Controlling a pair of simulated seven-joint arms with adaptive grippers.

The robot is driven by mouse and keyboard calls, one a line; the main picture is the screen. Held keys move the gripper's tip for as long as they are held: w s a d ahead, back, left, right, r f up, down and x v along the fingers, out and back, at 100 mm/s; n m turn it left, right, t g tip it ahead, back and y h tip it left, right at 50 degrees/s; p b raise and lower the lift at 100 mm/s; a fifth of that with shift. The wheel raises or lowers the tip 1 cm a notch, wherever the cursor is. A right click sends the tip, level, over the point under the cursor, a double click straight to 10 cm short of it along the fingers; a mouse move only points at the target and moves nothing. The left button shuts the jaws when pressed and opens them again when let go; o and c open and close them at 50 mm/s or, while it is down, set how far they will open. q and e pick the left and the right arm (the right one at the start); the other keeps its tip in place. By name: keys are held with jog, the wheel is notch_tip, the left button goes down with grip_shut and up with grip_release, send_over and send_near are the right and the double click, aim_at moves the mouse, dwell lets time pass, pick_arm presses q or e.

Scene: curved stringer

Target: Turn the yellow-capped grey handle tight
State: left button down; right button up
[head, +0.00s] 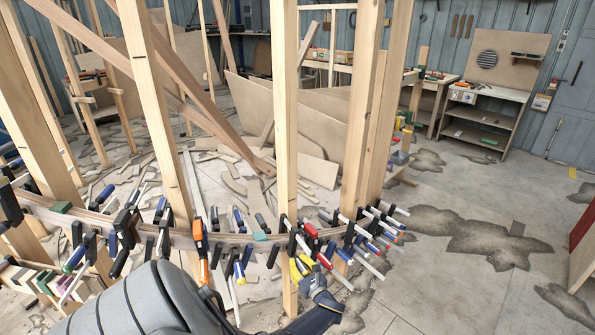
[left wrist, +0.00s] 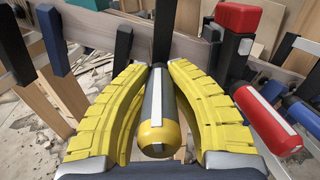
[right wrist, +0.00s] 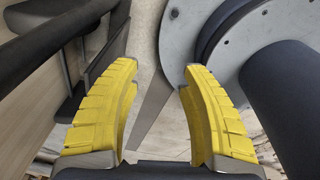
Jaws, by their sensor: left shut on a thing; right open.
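The grey handle with a yellow cap (left wrist: 157,125) is in the middle of the left wrist view, its capped end toward the camera. My left gripper (left wrist: 164,70) is shut on it, with one yellow ribbed finger along each side. In the head view my left gripper (head: 300,267) is at the clamp row on the curved wooden stringer (head: 180,240), by an upright post. The handle is hard to make out there. My right gripper (right wrist: 158,70) is open, with nothing between its fingers; it cannot be made out in the head view.
A red clamp handle (left wrist: 268,120) lies close to the right of my left gripper. Several other clamps crowd the stringer on both sides. Tall wooden posts (head: 285,110) rise through it. Wood scraps litter the floor behind; the concrete floor (head: 470,300) at right is mostly clear.

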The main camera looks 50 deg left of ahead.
dwell(0.6)
pick_arm(q)
jog(key=c, duration=1.1)
grip_release()
jog(key=shift+c, duration=0.2)
jog(key=s+d, duration=0.2)
jog(key=d, duration=0.9)
jog(key=shift+s+d, duration=0.2)
jog(key=shift+d, duration=0.2)
jog(key=s+d, duration=0.1)
jog(key=d, duration=0.5)
jog(key=shift+d+f, duration=0.1)
